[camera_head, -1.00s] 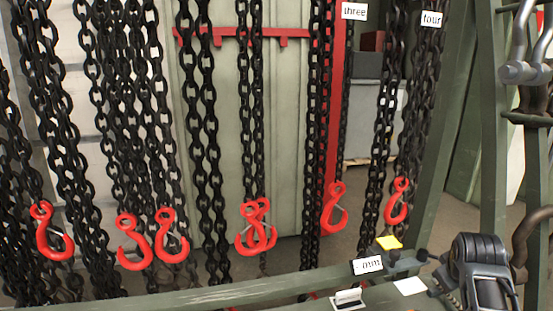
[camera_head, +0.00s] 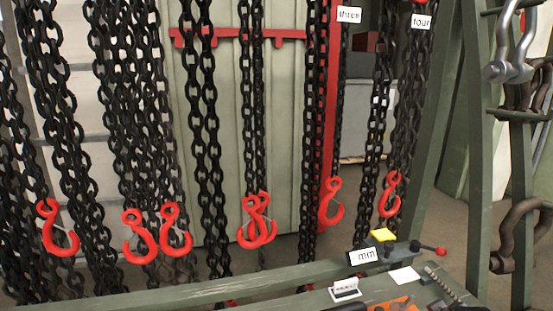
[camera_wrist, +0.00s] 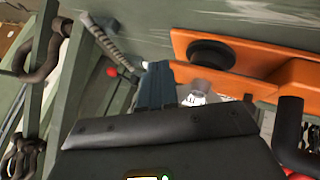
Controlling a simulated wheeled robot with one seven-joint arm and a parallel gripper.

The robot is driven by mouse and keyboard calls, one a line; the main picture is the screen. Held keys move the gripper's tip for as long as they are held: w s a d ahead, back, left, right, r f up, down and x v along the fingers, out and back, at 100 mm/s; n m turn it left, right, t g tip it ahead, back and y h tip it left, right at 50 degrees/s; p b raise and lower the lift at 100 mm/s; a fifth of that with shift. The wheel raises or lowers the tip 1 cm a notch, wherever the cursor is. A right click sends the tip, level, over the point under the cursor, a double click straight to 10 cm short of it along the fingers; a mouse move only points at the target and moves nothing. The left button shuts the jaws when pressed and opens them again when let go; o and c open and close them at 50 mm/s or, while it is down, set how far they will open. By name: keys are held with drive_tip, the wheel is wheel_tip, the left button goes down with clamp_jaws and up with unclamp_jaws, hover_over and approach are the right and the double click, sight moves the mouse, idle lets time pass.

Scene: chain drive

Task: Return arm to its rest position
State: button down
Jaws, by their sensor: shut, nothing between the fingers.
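My gripper (camera_wrist: 160,84) shows in the wrist view, its dark fingers closed together with nothing held between them. The fingers are close in the picture to an orange part (camera_wrist: 250,62) with a black round knob (camera_wrist: 211,54); I cannot tell whether they touch. In the head view my gripper cannot be made out.
Black chains with red hooks (camera_head: 257,221) hang across the head view. A green bench (camera_head: 215,290) runs along the bottom, with a "mm" label (camera_head: 362,255), a yellow block (camera_head: 383,235) and an orange part (camera_head: 398,304). Metal shackles (camera_head: 508,70) hang on the right frame.

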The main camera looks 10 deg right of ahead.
drive_tip(key=s+a+f+n+t+y, duration=0.1)
drive_tip(key=s+a+t, duration=0.1)
drive_tip(key=s+a, duration=0.65)
drive_tip(key=s+a+t+y, duration=0.15)
drive_tip(key=s+a, duration=0.45)
drive_tip(key=s, duration=0.6)
drive_tip(key=s+a+r+m+t+y, duration=0.1)
drive_tip(key=s+a+r+t, duration=0.1)
drive_tip(key=s+a+r, duration=0.3)
drive_tip(key=s+a+r+m+t+y, duration=0.1)
drive_tip(key=s+a+r, duration=0.3)
drive_tip(key=s+r, duration=0.7)
drive_tip(key=shift+a+t, duration=0.4)
drive_tip(key=shift+t, duration=0.45)
